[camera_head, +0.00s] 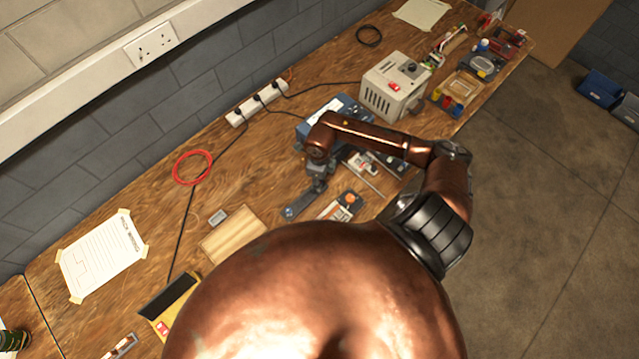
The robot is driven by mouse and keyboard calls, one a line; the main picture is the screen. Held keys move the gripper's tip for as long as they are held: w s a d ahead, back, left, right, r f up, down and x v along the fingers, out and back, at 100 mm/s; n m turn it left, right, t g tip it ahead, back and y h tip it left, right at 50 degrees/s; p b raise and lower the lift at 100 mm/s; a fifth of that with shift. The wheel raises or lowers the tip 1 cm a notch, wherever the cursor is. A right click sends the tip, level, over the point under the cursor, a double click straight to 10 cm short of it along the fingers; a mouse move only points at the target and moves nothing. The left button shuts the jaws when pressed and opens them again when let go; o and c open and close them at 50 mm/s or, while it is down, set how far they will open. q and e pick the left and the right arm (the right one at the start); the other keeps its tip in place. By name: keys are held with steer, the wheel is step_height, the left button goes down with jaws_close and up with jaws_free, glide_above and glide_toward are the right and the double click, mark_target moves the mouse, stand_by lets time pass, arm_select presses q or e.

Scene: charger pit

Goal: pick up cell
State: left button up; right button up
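I cannot make out for certain which thing is the cell. A small grey block (218,217) lies on the wooden bench, just beyond a pale wooden board (233,233). My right arm reaches in from the right, and its gripper (316,187) points down over the middle of the bench. The gripper is small and dark here, so its opening and anything between its fingers cannot be told. A dark blue-grey item (297,207) lies close by its tip; I cannot tell whether they touch. My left gripper is not in view.
A blue device (345,106) stands partly behind my forearm. A grey box unit (394,87) stands farther right. A power strip (257,102), red ring (193,168), taped paper (103,254) and yellow-black device (172,301) lie leftward. My copper body hides the near bench.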

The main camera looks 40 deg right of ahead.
steer(key=shift+f, duration=0.3)
steer(key=shift+c, duration=0.5)
jaws_close()
